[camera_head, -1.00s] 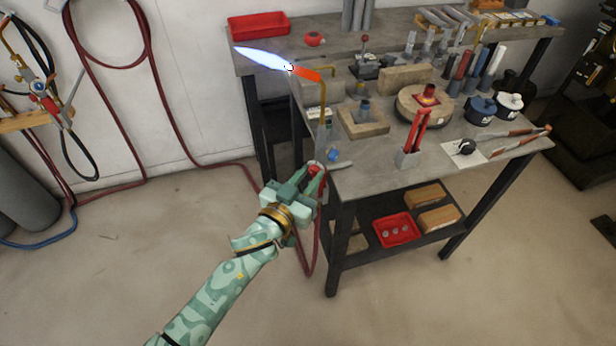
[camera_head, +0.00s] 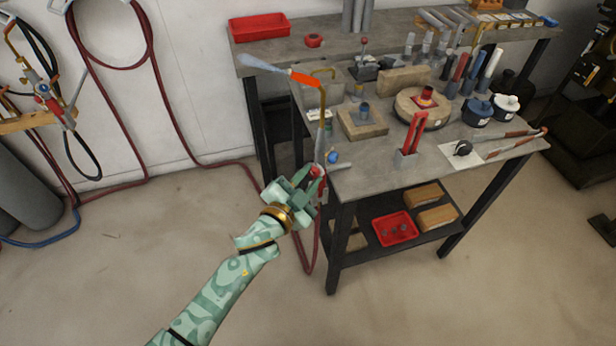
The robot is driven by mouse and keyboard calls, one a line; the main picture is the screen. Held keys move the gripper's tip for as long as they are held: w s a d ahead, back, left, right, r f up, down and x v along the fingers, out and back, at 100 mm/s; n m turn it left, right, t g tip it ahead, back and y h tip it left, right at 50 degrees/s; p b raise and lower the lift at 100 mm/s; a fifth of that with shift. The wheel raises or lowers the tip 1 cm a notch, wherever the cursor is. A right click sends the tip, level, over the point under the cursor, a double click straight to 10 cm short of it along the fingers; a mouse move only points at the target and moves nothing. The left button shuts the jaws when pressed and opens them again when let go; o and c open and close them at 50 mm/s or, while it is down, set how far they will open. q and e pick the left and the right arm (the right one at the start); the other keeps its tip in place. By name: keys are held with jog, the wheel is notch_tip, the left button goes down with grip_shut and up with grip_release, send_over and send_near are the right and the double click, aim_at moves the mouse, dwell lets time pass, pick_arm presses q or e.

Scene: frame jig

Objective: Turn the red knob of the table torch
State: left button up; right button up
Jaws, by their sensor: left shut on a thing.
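The table torch (camera_head: 322,128) stands at the left front corner of the workbench. Its brass tube rises and bends left to an orange-red tip (camera_head: 305,80). A dull grey-blue flame (camera_head: 262,65) points left from the tip. The red knob (camera_head: 320,171) is low on the torch and partly hidden by my fingers. A blue knob (camera_head: 333,157) sits just beside it. My left gripper (camera_head: 317,180) reaches in from the lower left and is shut on the red knob. My right gripper is not in view.
The workbench (camera_head: 375,175) holds a round block (camera_head: 408,113), a red upright tool (camera_head: 412,132) and several bricks and pots. A red hose (camera_head: 306,255) hangs beside its front left leg. A red tray (camera_head: 396,230) is on the lower shelf. The floor in front is clear.

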pick_arm(q)
jog(key=shift+m, duration=2.2)
jog(key=o, duration=1)
jog(key=p+v, duration=0.2)
jog(key=v, duration=1.4)
jog(key=shift+s, duration=0.15)
jog(key=shift+d+r, duration=0.1)
jog(key=shift+r, duration=0.05)
